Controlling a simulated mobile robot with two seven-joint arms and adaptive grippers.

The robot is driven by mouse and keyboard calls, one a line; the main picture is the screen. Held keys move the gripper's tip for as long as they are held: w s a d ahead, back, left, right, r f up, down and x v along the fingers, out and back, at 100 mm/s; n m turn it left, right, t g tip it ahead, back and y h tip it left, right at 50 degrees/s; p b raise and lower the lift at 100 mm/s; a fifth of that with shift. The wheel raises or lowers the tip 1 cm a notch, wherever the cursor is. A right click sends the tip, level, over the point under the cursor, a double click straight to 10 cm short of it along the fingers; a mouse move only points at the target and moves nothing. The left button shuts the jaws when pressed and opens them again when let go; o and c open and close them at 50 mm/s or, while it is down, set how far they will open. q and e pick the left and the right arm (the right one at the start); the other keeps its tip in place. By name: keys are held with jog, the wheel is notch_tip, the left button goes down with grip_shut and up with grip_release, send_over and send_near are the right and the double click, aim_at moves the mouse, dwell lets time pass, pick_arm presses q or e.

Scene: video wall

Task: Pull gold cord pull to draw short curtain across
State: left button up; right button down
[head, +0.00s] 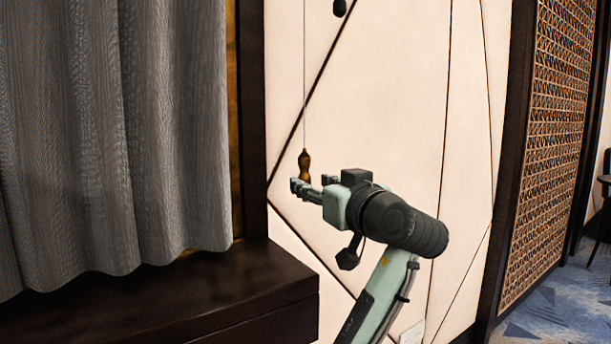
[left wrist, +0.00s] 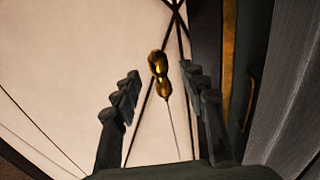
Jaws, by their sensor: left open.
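The gold cord pull (head: 305,164) hangs on a thin cord in front of the cream wall panel in the head view. The short curtain (head: 115,130) is grey and hangs in folds at the left. My left gripper (head: 312,186) is at the lower part of the cord pull. In the left wrist view, the left gripper (left wrist: 158,88) is open and the cord pull (left wrist: 159,75) shows between its fingertips, nearer the right finger. I cannot tell whether a finger touches it. The curtain (left wrist: 300,95) also shows at the right edge there. My right gripper is not in view.
A dark wooden ledge (head: 240,295) juts out below the curtain, left of my arm. A dark object (head: 339,8) hangs at the top of the panel. A lattice screen (head: 555,140) stands at the right, with blue carpet (head: 545,310) beyond.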

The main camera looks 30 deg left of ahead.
aim_at(308, 180)
pick_arm(q)
jog(key=x, duration=0.5)
jog(key=shift+d+p, duration=0.1)
jog(key=shift+p, duration=0.2)
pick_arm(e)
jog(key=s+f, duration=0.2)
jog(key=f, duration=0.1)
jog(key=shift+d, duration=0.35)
pick_arm(q)
jog(key=shift+c, duration=0.4)
grip_shut()
